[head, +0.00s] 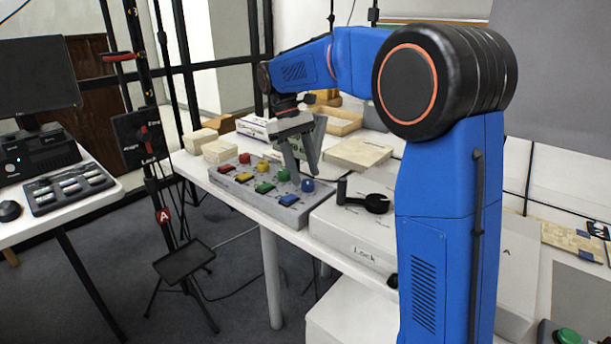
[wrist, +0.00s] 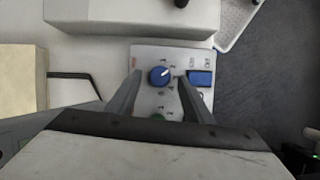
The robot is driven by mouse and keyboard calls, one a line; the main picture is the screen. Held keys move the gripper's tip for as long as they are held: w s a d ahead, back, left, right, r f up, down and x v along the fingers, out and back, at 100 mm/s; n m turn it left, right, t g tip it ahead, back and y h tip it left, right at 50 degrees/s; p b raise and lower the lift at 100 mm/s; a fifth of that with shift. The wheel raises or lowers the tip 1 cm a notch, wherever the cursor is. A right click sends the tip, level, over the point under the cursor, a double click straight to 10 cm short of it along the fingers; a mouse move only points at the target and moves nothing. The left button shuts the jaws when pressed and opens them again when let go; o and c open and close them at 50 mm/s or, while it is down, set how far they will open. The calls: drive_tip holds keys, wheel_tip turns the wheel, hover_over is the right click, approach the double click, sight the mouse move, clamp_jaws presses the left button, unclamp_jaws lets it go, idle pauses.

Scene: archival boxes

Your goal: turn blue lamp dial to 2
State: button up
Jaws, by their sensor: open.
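The blue dial (head: 308,185) is a round knob at the near right end of a grey panel (head: 225,182). It also shows in the wrist view (wrist: 159,76), with a white pointer mark aimed to the upper right. Small marks surround it, too small to read. My gripper (head: 305,172) is above the panel, pointing down at the blue dial's end. In the wrist view my gripper (wrist: 157,85) is open, with one finger on each side of the dial. I cannot tell whether either finger touches it. A blue rectangular switch (wrist: 201,78) sits right of the dial.
Red (head: 244,158), yellow (head: 263,166) and green (head: 283,174) knobs line the panel, each with a matching switch. A box with a black handle (head: 368,203) stands close to the right. A flat pale box (head: 358,153) lies behind the panel.

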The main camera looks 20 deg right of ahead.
drive_tip(key=v, duration=1)
